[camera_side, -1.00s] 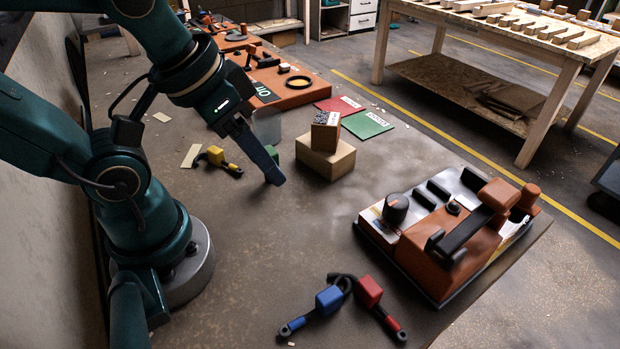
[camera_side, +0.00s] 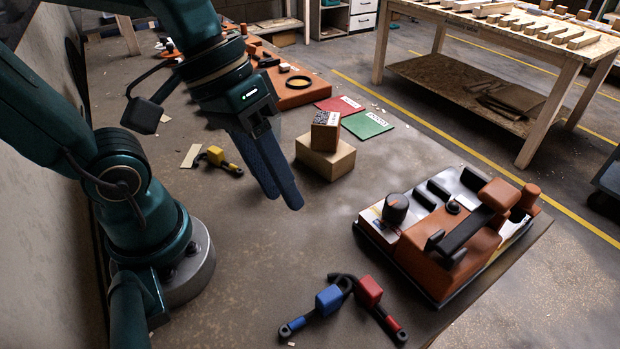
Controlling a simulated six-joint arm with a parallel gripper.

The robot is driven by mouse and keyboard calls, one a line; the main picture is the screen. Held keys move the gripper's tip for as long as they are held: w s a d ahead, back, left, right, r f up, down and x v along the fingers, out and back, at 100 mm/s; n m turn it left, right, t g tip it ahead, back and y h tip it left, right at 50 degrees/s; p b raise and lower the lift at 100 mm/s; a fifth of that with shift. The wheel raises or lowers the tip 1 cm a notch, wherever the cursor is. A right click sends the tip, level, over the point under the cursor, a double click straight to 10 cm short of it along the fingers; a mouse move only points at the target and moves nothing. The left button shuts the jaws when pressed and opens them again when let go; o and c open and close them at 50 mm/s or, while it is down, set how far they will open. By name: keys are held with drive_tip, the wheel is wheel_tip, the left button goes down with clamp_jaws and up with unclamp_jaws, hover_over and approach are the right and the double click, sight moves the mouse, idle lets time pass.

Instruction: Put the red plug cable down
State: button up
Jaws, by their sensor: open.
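The red plug cable (camera_side: 369,291) lies on the tabletop near the front, with its red block and a short black cable ending in a red-tipped end. The blue plug cable (camera_side: 329,299) lies right beside it on the left, and their black parts meet or overlap near the top. My gripper (camera_side: 285,203) points down over the middle of the table, left of and farther back than both plugs. Its two blue fingers look empty and open. The yellow plug cable (camera_side: 216,156) lies farther back, left of my gripper.
An orange and white device (camera_side: 445,235) with a knob and handle stands at the right. Two stacked boxes (camera_side: 326,158) stand behind my gripper. Red (camera_side: 340,105) and green (camera_side: 367,124) cards lie farther back. The table between my gripper and the plugs is clear.

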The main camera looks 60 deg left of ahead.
drive_tip(key=w+d+f+n+g+h, duration=0.1)
drive_tip(key=w+d+n+g+h, duration=0.1)
drive_tip(key=d+n+g+h, duration=0.15)
drive_tip(key=n+h, duration=0.6)
drive_tip(key=n, duration=0.3)
approach(378, 297)
wheel_tip(378, 297, up, 3)
wheel_tip(378, 297, down, 3)
drive_tip(key=n, duration=0.1)
drive_tip(key=n+t, duration=0.1)
drive_tip(key=n, duration=0.1)
drive_tip(key=shift+s+f, duration=0.25)
drive_tip(key=shift+f, duration=0.1)
drive_tip(key=shift+h, duration=0.25)
drive_tip(key=x, duration=0.6)
drive_tip(key=shift+d+f, duration=0.15)
drive_tip(key=shift+x, duration=2.7)
drive_tip(key=shift+c, duration=0.3)
